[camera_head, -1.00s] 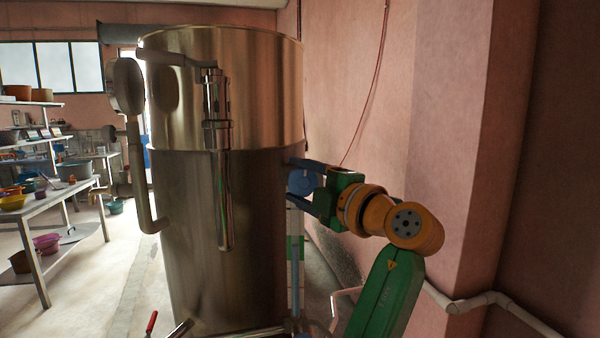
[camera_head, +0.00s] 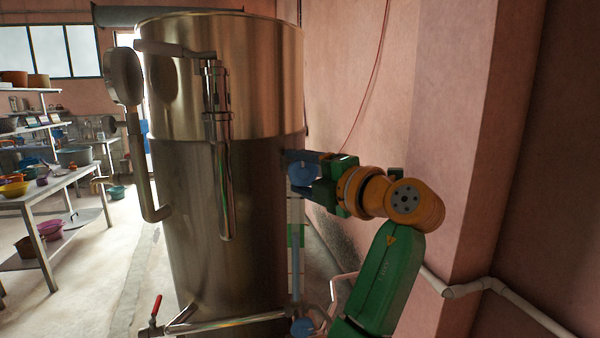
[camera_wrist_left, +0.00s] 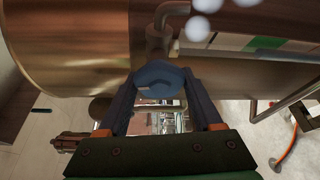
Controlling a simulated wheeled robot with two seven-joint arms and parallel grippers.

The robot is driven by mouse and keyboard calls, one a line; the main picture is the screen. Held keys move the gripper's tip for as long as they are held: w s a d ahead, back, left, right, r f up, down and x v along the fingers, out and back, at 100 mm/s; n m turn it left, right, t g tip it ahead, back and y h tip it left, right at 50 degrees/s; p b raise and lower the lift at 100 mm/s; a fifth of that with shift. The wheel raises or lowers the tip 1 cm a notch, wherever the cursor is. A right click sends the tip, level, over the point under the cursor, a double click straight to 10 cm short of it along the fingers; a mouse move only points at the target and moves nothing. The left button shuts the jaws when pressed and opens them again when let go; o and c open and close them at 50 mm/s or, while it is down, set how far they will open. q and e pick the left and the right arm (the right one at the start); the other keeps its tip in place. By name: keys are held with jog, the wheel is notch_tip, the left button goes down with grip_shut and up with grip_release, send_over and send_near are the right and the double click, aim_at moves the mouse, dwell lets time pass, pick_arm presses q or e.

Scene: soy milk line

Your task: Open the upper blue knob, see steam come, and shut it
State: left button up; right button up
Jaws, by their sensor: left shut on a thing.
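The upper blue knob (camera_head: 301,175) sits at the right side of the tall steel tank (camera_head: 230,215). My left gripper (camera_head: 298,170) reaches it from the right and is shut on it. In the left wrist view, the round blue knob (camera_wrist_left: 158,78) lies between the two fingers of my left gripper (camera_wrist_left: 160,88), with a metal pipe fitting behind it. Round white puffs, like steam, (camera_wrist_left: 203,22) show just above and right of the knob in that view. My right gripper is not in view.
A second blue knob (camera_head: 303,327) sits low beside the tank. A horizontal pipe with a red-handled valve (camera_head: 156,307) crosses the tank's foot. The pink wall (camera_head: 440,120) stands close on the right. A table with bowls (camera_head: 60,182) is at the left.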

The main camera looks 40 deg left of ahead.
aim_at(304, 174)
pick_arm(q)
jog(key=o, duration=1.3)
jog(key=shift+d, duration=0.2)
jog(key=b+v, duration=0.2)
jog(key=v, duration=0.4)
jog(key=shift+d, duration=0.15)
jog(key=shift+s+d+r, duration=0.1)
jog(key=shift+s+d, duration=0.05)
jog(key=shift+d, duration=0.1)
jog(key=shift+a, duration=0.1)
